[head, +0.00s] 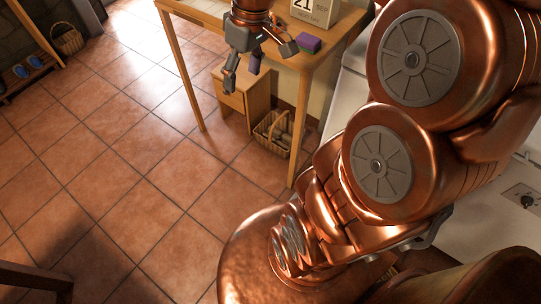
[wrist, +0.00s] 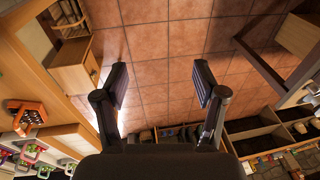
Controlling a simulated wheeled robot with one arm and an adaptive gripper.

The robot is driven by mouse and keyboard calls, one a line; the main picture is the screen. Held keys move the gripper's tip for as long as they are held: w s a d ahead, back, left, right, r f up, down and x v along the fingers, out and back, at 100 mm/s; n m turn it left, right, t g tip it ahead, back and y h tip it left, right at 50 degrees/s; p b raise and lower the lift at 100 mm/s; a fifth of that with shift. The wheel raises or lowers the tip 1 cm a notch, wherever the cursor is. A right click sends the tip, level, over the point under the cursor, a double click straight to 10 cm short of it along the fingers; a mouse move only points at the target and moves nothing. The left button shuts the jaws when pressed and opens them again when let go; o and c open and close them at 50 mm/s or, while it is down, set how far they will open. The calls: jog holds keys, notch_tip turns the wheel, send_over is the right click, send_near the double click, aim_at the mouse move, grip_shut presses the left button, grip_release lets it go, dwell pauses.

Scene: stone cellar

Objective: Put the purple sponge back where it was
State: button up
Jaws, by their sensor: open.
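The purple sponge (head: 308,43) lies on the wooden table (head: 330,38), near its front edge and next to a calendar block. It is a small purple block with a greenish top. My gripper (head: 243,76) hangs in front of the table edge, to the left of the sponge and apart from it. In the wrist view my gripper (wrist: 160,83) has its two fingers spread with nothing between them. The sponge cannot be made out in the wrist view.
The calendar block (head: 316,12) stands behind the sponge. Below the table are a wooden drawer cabinet (head: 240,98) and a wicker basket (head: 272,133). Another basket (head: 67,40) and a low shoe shelf are at the far left. The tiled floor (head: 110,150) between is open.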

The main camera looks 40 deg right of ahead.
jog(key=s+a+f+m+g+h, duration=0.1)
jog(key=s+a+f, duration=0.2)
jog(key=s, duration=0.6)
jog(key=s+a+f+m+g, duration=0.1)
jog(key=s+a+f+m, duration=0.1)
jog(key=s, duration=0.7)
jog(key=shift+s+a+f+h, duration=0.4)
jog(key=shift+a+f, duration=0.3)
jog(key=shift+a, duration=0.25)
jog(key=shift+r, duration=0.1)
notch_tip(320, 180, up, 6)
jog(key=p, duration=0.5)
jog(key=shift+f+p, duration=0.25)
jog(key=shift+p, duration=0.1)
